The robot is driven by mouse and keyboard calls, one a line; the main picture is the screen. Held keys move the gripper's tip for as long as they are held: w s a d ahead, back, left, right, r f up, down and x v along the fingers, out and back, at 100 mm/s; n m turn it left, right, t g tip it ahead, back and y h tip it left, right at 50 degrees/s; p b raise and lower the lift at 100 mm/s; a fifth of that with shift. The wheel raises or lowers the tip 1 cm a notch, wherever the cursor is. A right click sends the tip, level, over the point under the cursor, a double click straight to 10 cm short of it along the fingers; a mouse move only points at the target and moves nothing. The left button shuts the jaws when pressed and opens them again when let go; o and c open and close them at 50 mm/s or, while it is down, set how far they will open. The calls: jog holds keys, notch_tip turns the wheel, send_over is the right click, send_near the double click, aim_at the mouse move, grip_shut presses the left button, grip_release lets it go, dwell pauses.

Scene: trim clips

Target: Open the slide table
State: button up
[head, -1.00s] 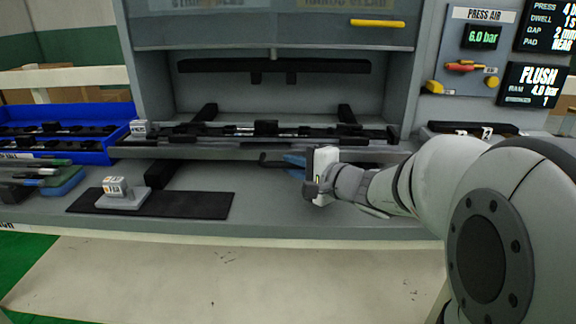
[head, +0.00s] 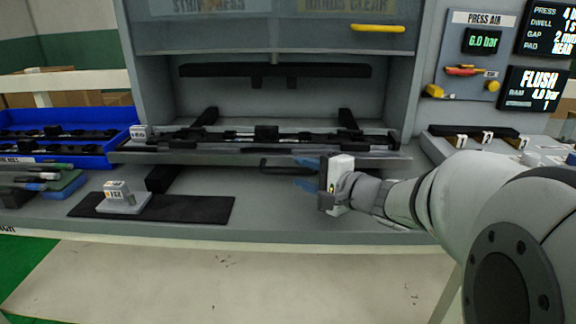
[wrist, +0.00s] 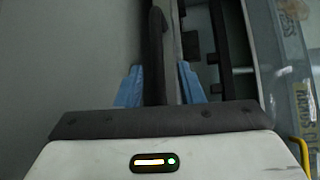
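The slide table (head: 225,156) is a grey shelf in the press opening, bearing long black trim parts. A black bar handle (head: 275,164) juts from its front, and shows in the wrist view (wrist: 155,50) as a dark bar. My gripper (head: 308,173) is at the right part of the handle, coming from the right. In the wrist view its blue fingers (wrist: 160,88) stand apart on either side of the bar, with visible gaps. The handle's right end is partly hidden by my gripper in the head view.
A black mat (head: 195,208) with a small grey block (head: 124,199) on it lies in front, to the left. A blue bin (head: 100,150) stands at the left. A guard with a yellow handle (head: 378,28) is above. A control panel (head: 475,60) is at the right.

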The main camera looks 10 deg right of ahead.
jog(key=shift+v, duration=2.35)
jog(key=s+a+n+g+p, duration=0.2)
jog(key=a+p, duration=0.1)
jog(key=s+a+r+n+g+p, duration=0.1)
jog(key=a+g+p, duration=0.1)
jog(key=shift+s+a+r+y, duration=0.1)
jog(key=shift+s+r+y, duration=0.05)
jog(key=shift+s+y, duration=0.2)
jog(key=s+a+n+g+h+p, duration=0.3)
jog(key=s+n+g+p, duration=0.15)
jog(key=s+p, duration=0.25)
jog(key=s+d+r+n+g+h+p, duration=0.2)
jog(key=s+d+r+n+h+p, duration=0.3)
jog(key=s+d+h+p, duration=0.1)
jog(key=d+h+p, duration=0.1)
jog(key=p, duration=0.1)
jog(key=shift+r+p, duration=0.25)
jog(key=shift+p, duration=0.05)
jog(key=shift+g, duration=0.25)
